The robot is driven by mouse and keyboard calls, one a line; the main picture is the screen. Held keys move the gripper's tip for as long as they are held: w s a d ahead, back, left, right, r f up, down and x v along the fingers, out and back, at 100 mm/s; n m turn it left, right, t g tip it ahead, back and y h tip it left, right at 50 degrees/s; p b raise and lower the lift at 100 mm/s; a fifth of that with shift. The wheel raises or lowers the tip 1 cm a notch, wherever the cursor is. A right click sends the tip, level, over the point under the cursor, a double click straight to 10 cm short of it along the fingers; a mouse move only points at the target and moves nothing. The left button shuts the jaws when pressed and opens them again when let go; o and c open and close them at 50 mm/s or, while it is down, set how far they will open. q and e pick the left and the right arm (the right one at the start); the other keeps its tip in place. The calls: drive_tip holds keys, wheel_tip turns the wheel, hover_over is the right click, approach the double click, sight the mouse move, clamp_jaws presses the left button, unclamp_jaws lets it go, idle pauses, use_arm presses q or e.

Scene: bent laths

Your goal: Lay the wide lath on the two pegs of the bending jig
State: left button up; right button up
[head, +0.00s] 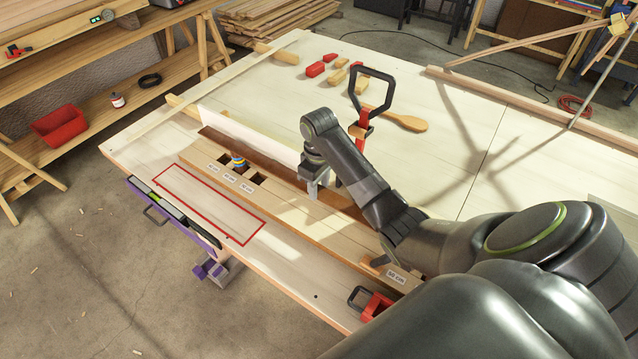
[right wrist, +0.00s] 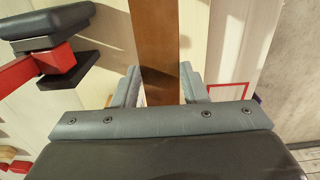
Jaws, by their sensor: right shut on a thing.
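The lath, a long brown strip (head: 262,161), runs diagonally along the foot of a white upright board (head: 250,138) in the head view. My right gripper (head: 314,188) is shut on it partway along its length. In the right wrist view the lath (right wrist: 155,40) passes between the two grey fingers (right wrist: 157,90). Whether the lath rests on anything or hangs just above it, I cannot tell. A pale wooden rail with labels and dark slots (head: 285,207) lies in front of it. I cannot make out two pegs. My left gripper is not in view.
A red clamp with a black handle (head: 372,88) stands behind my right gripper, close to the arm. A small blue and yellow thing (head: 238,160) sits near the slots. A red outline (head: 210,206) marks clear tabletop at the front left. Red blocks (head: 315,70) lie behind.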

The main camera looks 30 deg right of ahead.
drive_tip(key=shift+f, duration=0.35)
drive_tip(key=o, duration=1.3)
drive_tip(key=shift+r+p, duration=0.5)
drive_tip(key=shift+r, duration=2.5)
